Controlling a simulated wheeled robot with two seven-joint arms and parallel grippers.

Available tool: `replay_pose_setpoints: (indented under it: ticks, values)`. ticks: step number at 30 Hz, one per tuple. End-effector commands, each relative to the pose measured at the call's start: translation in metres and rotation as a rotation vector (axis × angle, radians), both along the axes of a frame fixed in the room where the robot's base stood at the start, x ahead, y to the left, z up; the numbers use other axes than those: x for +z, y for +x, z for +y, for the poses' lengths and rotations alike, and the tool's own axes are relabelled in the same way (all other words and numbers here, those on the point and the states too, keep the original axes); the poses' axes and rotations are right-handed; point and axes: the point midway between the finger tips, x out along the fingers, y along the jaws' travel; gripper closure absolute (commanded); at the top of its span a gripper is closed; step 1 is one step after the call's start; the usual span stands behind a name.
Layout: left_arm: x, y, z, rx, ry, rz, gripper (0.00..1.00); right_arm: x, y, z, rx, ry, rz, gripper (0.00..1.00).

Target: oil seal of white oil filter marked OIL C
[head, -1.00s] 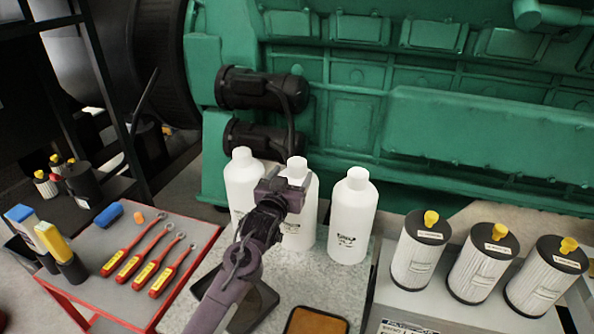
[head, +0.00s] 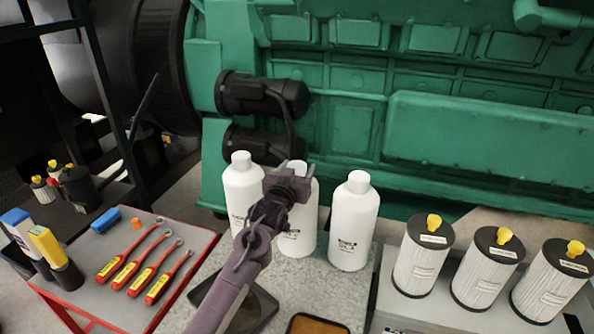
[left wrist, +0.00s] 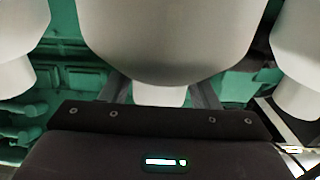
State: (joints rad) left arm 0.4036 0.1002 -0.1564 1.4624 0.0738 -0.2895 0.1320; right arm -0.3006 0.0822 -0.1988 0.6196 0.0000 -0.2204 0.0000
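Three white bottle-shaped filters with narrow tops stand upright on a grey speckled surface: left (head: 240,190), middle (head: 300,232) and right (head: 352,228). The right one's black marking looks like OIL A; the middle one's is too small to read surely, and the left one's is mostly hidden. My left gripper (head: 287,181) is at the middle one's top, partly covering it. In the left wrist view, that filter's narrow end (left wrist: 159,96) lies between the two spread fingers, with gaps seeming to show at both sides. My right gripper is out of view.
Several pleated canisters with yellow plugs stand right, one here (head: 424,262). An amber-filled tray (head: 318,325) lies in front. A red-edged table (head: 190,236) at left holds red-handled wrenches (head: 168,275). The green engine (head: 480,140) rises behind.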

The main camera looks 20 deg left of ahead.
Motion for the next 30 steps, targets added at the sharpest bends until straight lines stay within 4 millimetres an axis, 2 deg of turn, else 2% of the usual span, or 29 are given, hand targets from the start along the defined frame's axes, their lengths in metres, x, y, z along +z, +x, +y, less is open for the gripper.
replay_pose_setpoints:
  ticks: [2,12,20,30]
  values:
    - [0.0,0.0,0.0,0.0,0.0,0.0,0.56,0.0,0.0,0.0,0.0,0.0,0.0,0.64]
    - [0.0,0.0,0.0,0.0,0.0,0.0,1.0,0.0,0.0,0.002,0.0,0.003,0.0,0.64]
    - [0.01,0.0,0.0,0.0,-0.001,-0.012,1.0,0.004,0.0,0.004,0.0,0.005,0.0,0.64]
    - [0.033,0.0,0.0,0.0,-0.001,-0.013,1.0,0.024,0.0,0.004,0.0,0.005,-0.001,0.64]
